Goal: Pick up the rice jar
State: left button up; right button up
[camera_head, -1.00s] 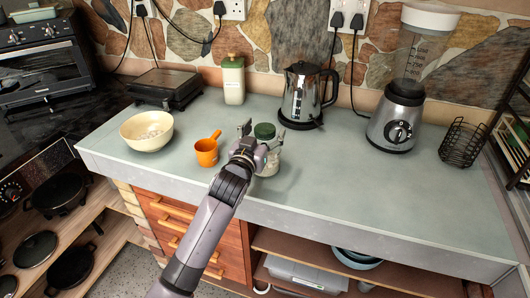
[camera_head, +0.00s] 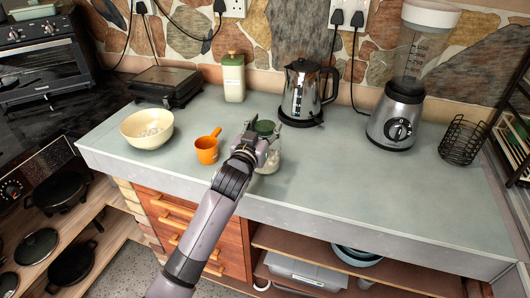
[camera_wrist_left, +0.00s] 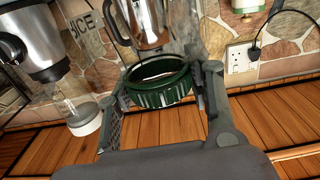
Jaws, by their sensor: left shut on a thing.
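The rice jar (camera_head: 269,162) is clear glass with a dark green lid (camera_head: 265,127). It stands upright on the grey counter near the front edge. The arm hides part of the jar's front left side. In the left wrist view the green lid (camera_wrist_left: 160,92) sits between the two fingers (camera_wrist_left: 165,76). The jar's base is only partly seen in the head view. My right gripper is not in view.
An orange cup (camera_head: 206,150) and a cream bowl (camera_head: 147,129) stand left of the jar. A steel kettle (camera_head: 301,92) is behind it, with a green-lidded canister (camera_head: 233,78) back left. A blender (camera_head: 396,118) and wire basket (camera_head: 462,140) stand right. The counter right of the jar is clear.

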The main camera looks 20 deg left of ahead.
pick_arm(q)
jog(key=shift+d+f, duration=0.1)
jog(key=shift+f, duration=0.05)
grip_shut()
dwell(0.4)
